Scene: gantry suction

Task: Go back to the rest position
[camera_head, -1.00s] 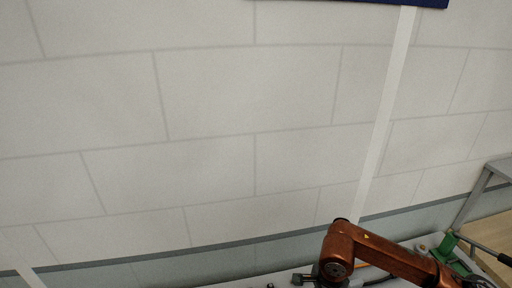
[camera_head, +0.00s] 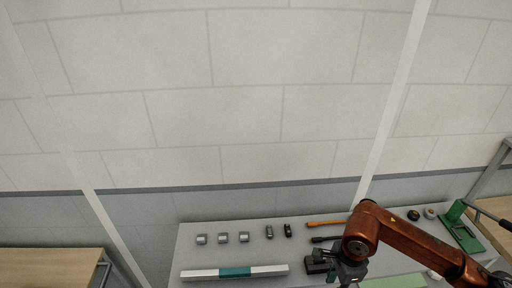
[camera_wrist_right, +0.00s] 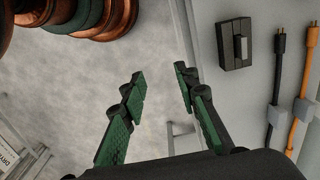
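My right arm comes in from the lower right in the head view. Its gripper (camera_head: 345,270) is over the grey table (camera_head: 205,258), partly cut off by the lower edge. In the right wrist view the green-padded fingers of this gripper (camera_wrist_right: 158,78) stand apart with nothing between them. A dark block (camera_wrist_right: 235,45) lies to the right of the fingers in that view. The same dark block (camera_head: 316,265) shows just left of the gripper in the head view. My left gripper is in neither view.
The table holds an orange tool (camera_head: 326,223), a black tool (camera_head: 325,239), several small grey and dark parts, a white bar with a teal middle (camera_head: 235,272), and a green fixture (camera_head: 460,228) at the right. A wooden surface (camera_head: 50,268) stands lower left.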

